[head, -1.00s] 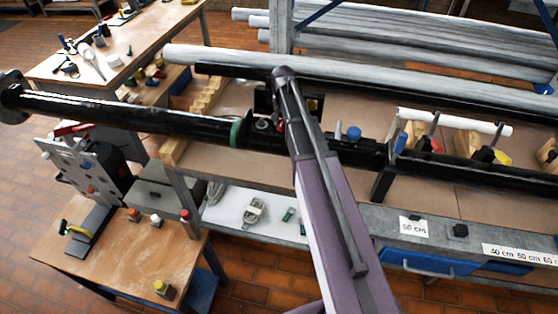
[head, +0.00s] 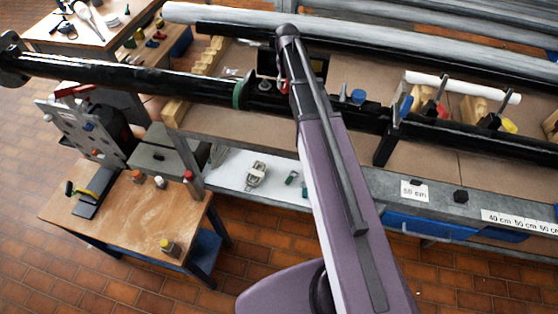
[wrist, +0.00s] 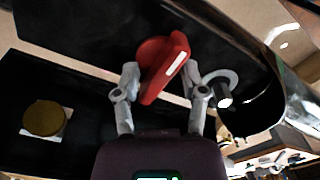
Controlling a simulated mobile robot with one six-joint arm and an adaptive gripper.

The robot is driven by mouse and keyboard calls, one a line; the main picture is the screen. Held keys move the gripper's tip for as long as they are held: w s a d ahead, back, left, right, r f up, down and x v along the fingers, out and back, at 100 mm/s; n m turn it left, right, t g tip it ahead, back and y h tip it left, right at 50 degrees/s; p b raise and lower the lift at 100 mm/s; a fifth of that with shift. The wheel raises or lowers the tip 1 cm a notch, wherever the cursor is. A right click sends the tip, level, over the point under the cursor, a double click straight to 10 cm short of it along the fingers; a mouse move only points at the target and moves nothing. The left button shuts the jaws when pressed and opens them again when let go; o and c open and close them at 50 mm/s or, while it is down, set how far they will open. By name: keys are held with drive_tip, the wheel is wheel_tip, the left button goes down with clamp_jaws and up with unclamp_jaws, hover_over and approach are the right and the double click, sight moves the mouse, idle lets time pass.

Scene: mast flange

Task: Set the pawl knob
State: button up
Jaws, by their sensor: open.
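The pawl knob (wrist: 163,66) is red with a white stripe on its face, and stands on a dark surface in the wrist view. My gripper (wrist: 160,74) is open, with one grey finger on each side of the knob. I cannot tell whether either finger touches it. The stripe runs diagonally, from lower left to upper right. In the head view a small red part (head: 283,86) shows beside my arm on the long black mast. My arm hides most of my gripper there.
In the wrist view a bolt with a washer (wrist: 220,88) sits close to the right finger. A yellow-brown round button (wrist: 43,118) is at the left. In the head view a green ring (head: 239,95) and a blue cap (head: 358,96) are along the mast.

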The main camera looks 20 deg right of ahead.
sight(286, 82)
drive_tip(key=n, duration=1.1)
drive_tip(key=shift+n, duration=0.4)
wheel_tip(286, 82, up, 14)
drive_tip(key=p, duration=1.4)
drive_tip(key=s+a+f+m+b, duration=0.2)
drive_tip(key=s+a+m, duration=0.25)
drive_tip(key=s, duration=0.35)
drive_tip(key=s+a+f+m+b, duration=0.3)
drive_tip(key=s+m, duration=0.3)
drive_tip(key=s, duration=0.3)
drive_tip(key=s+f+b, duration=0.2)
drive_tip(key=f+b, duration=1)
drive_tip(key=s+a+f+m+b, duration=0.1)
drive_tip(key=s+f+b, duration=0.1)
drive_tip(key=f+b, duration=1.1)
drive_tip(key=shift+f, duration=0.15)
idle(0.3)
